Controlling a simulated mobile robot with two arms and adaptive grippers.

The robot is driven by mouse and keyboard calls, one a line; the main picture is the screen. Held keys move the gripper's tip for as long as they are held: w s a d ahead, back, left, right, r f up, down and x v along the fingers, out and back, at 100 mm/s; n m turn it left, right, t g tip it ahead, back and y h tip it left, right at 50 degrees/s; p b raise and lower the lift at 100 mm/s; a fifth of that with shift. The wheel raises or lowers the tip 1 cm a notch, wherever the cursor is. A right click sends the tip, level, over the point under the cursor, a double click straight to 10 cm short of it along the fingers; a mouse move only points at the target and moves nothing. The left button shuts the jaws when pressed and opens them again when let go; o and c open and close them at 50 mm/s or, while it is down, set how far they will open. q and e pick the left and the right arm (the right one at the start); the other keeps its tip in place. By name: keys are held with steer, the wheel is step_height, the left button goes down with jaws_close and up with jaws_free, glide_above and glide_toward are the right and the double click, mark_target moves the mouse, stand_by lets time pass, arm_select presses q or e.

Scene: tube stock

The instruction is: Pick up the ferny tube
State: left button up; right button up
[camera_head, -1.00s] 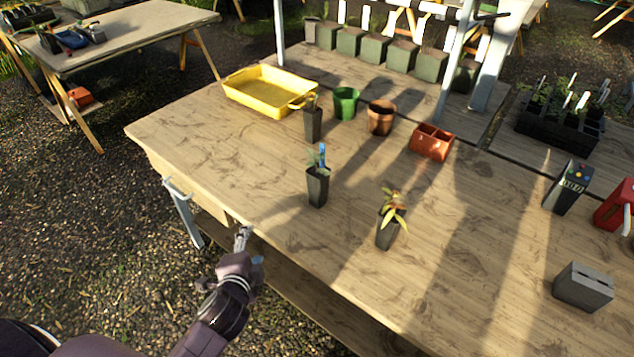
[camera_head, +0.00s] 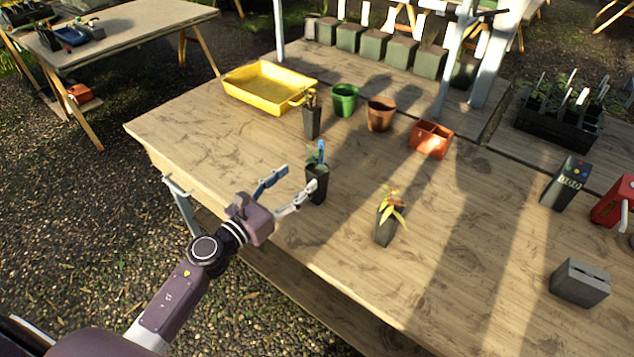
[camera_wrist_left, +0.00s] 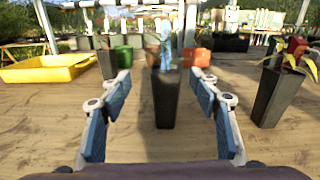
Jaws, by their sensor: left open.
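The ferny tube (camera_head: 317,189) is a black, tapered pot standing upright on the wooden table, with a small green plant and a blue label on top. It also shows in the left wrist view (camera_wrist_left: 165,102), centred between the fingers. My left gripper (camera_head: 298,178) is open and empty, reaching in from the table's front edge. Its fingertips are close to the tube, and one overlaps it in the head view; I cannot tell whether they touch. In the left wrist view the gripper's (camera_wrist_left: 160,76) blue-padded fingers stand apart on either side of the tube.
A black tube with yellow-green leaves (camera_head: 386,224) stands to the right, and another black tube (camera_head: 312,122) stands behind. A yellow tray (camera_head: 250,98), green pot (camera_head: 344,101), terracotta pot (camera_head: 381,115) and red-orange box (camera_head: 431,141) are farther back. The table's front left is clear.

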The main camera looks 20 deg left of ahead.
mark_target(311, 173)
arm_select(q)
steer(key=shift+m, duration=0.4)
steer(key=x, duration=0.2)
steer(key=p+x, duration=0.1)
steer(key=x, duration=0.1)
steer(key=d+x, duration=0.1)
steer(key=x, duration=0.1)
steer(key=shift+w+d+f, duration=0.1)
steer(key=shift+w+f, duration=0.05)
steer(key=shift+f, duration=0.2)
steer(key=shift+w+d+f, duration=0.15)
steer(key=shift+w+d, duration=0.05)
steer(key=shift+w, duration=0.35)
jaws_close()
